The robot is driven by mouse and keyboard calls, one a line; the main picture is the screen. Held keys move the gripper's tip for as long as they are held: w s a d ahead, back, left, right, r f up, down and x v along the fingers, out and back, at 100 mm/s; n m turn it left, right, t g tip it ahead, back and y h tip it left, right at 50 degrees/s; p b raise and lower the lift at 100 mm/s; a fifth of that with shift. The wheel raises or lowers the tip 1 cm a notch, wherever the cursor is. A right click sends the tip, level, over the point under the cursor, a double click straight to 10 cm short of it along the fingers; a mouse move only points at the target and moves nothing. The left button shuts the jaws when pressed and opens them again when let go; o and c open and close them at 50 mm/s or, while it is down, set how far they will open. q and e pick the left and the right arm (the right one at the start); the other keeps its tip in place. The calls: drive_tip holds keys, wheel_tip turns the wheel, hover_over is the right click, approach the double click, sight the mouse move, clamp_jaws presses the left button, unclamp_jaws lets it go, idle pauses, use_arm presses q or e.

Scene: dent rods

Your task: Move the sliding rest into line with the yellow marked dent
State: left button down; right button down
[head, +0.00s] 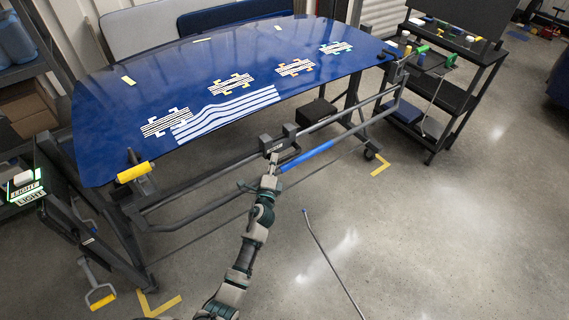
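The sliding rest (280,141) is a dark block on the rail along the front of the stand, below the blue panel's near edge. The blue panel (150,78) bears several striped dent marks in a row. The yellow marked dent (232,84) is second from the left, up and left of the rest in the picture. I cannot tell whether the two line up across the panel. My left gripper (273,160) is at the near lower side of the rest, seemingly touching it. Its fingers are too small to show whether they are shut. My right gripper is not in view.
A blue sleeve (306,157) lies on a bar right of my gripper. A yellow roller (134,172) sits at the stand's left end. A thin rod (333,266) shows in front, over the floor. Tool carts (440,128) stand right. The floor at right is largely clear.

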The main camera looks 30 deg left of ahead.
use_arm(q)
drive_tip(key=shift+w+d+f+h, duration=0.15)
drive_tip(key=shift+d+h, duration=0.15)
drive_tip(key=shift+d, duration=0.85)
drive_tip(key=shift+a, duration=0.25)
drive_tip(key=shift+w+d+b, duration=0.15)
drive_tip(key=shift+w+b, duration=0.15)
drive_tip(key=shift+w, duration=0.15)
drive_tip(key=c, duration=1.1)
unclamp_jaws()
drive_tip(key=shift+o, duration=0.3)
drive_tip(key=shift+s, duration=0.1)
drive_tip(key=shift+s, duration=0.35)
drive_tip(key=v, duration=1.1)
drive_tip(key=shift+d+f, duration=0.15)
drive_tip(key=shift+d, duration=0.05)
